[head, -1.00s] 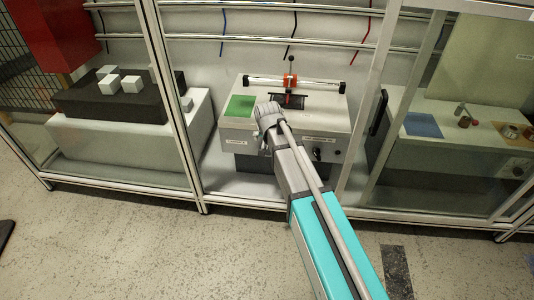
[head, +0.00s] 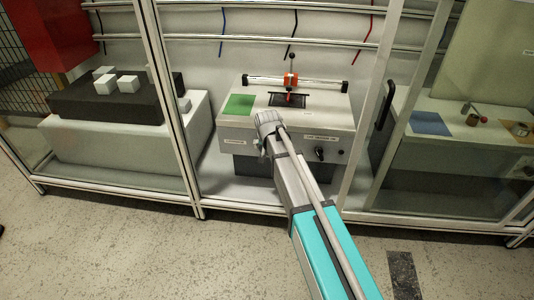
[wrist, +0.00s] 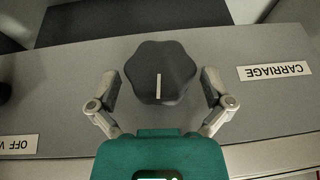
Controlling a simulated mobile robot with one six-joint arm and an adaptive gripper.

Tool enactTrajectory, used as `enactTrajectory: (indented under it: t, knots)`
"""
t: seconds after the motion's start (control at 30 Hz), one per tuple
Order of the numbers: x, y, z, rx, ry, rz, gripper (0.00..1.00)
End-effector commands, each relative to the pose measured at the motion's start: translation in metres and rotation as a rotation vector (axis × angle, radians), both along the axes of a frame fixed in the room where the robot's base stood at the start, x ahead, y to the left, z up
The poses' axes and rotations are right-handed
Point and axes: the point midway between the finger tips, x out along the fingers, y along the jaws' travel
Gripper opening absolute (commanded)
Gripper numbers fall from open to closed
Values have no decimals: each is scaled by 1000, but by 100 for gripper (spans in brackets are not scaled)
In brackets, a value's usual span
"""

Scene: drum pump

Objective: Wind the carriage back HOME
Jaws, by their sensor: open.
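The carriage knob (wrist: 160,72) is dark, lobed, with a white pointer line, and fills the middle of the wrist view. A label reading CARRIAGE (wrist: 275,71) is upside down to its right. My gripper (wrist: 161,84) is open, one finger on each side of the knob, with small gaps visible on both sides. In the head view, my arm's end hides this knob. The orange carriage (head: 291,79) sits near the middle of its rail (head: 325,85) on top of the grey machine (head: 335,117), with a dark-knobbed rod above it.
A green pad (head: 240,104) lies on the machine's left top. Another dark knob (head: 320,153) is on the machine's front. Frame posts (head: 174,110) and glass panels stand on both sides of the machine. White blocks (head: 127,84) sit on a black slab at left.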

Motion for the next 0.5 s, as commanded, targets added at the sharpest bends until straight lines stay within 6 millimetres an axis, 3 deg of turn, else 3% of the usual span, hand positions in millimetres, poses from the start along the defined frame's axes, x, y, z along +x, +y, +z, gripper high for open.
enactTrajectory:
  t: [0.5]
  knots:
    - [4,0,-10,0,0,0,100]
